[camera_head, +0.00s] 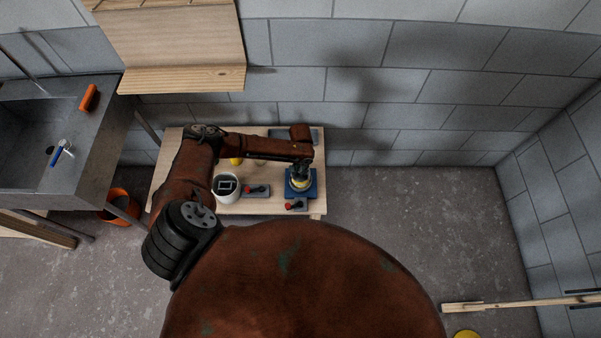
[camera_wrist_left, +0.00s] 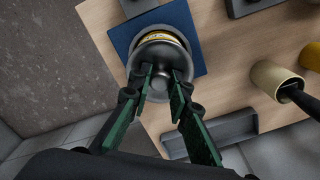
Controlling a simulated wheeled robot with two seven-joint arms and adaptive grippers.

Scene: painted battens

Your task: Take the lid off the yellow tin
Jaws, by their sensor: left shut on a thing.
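The yellow tin (camera_head: 300,184) stands on a blue mat (camera_head: 313,192) at the right end of the wooden table. In the left wrist view a yellow band of the tin (camera_wrist_left: 155,37) shows past the rim of its round grey lid (camera_wrist_left: 168,52). My left gripper (camera_wrist_left: 162,84) has its green fingers on both sides of the lid's knob and is shut on it. It also shows in the head view (camera_head: 298,171), above the tin. I cannot tell whether the lid rests on the tin or is slightly raised. My right gripper is not in view.
Another red-topped piece (camera_head: 297,205) lies at the mat's front edge. A tan cup (camera_wrist_left: 268,77) holds a dark handle. A grey sink (camera_head: 95,120) stands left.

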